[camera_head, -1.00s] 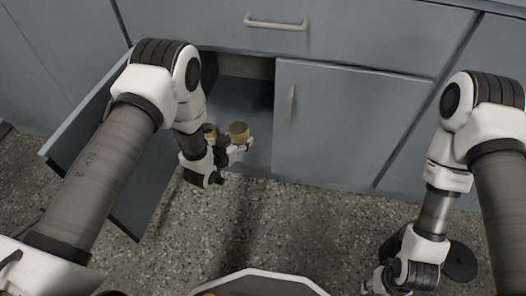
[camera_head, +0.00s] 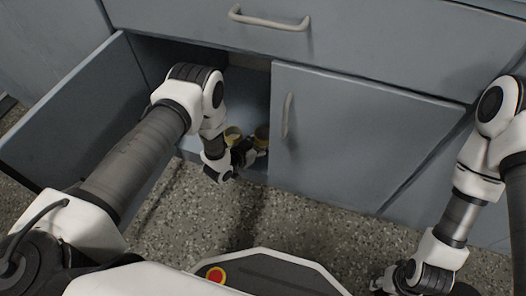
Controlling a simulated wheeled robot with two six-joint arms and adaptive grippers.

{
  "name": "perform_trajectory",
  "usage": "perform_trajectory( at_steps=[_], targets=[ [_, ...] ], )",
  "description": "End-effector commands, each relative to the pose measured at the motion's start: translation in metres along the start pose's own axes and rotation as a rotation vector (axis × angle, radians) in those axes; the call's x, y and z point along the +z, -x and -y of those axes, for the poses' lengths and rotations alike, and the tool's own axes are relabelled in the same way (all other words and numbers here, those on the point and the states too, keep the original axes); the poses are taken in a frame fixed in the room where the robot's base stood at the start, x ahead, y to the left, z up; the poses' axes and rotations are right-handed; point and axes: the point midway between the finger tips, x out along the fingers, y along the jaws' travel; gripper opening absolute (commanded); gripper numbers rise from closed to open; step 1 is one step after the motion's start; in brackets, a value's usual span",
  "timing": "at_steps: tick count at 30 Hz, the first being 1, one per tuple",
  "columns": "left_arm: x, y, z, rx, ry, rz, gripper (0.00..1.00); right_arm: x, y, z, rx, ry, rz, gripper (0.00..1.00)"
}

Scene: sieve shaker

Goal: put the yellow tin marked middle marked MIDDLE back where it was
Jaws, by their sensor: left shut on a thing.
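I cannot read the marking on either tin, nor tell whether the held tin touches the cupboard floor. My right gripper (camera_head: 386,282) hangs low at the bottom right, away from the tins. Its fingers are too small and dark to judge.
The left cupboard door (camera_head: 75,115) stands wide open beside my left arm. The right door (camera_head: 350,130) is shut, with a vertical handle (camera_head: 287,115). A drawer with a handle (camera_head: 268,20) is above. The speckled floor in front is clear.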

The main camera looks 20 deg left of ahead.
Motion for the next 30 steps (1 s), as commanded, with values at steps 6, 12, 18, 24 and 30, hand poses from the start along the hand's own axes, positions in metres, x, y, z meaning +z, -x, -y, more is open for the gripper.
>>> perform_trajectory(
  at_steps=[6, 12, 18, 24, 30],
  targets=[
    [0.036, -0.015, 0.000, 0.000, 0.000, -0.001, 0.21, -0.002, -0.024, -0.001, 0.001, -0.005, -0.004, 0.40],
    [0.033, -0.014, 0.000, 0.000, 0.000, 0.000, 0.21, -0.002, -0.021, -0.001, 0.001, -0.005, -0.005, 0.40],
    [0.036, -0.015, 0.000, 0.000, 0.000, 0.000, 0.84, -0.002, -0.023, -0.001, 0.001, -0.006, -0.005, 0.40],
    [0.035, -0.015, 0.000, 0.000, 0.001, 0.000, 0.84, -0.002, -0.023, -0.001, 0.001, -0.006, -0.005, 0.40],
    [0.031, -0.009, 0.000, 0.000, 0.001, 0.002, 0.84, -0.002, -0.017, -0.001, 0.000, -0.005, -0.004, 0.40]
  ],
)
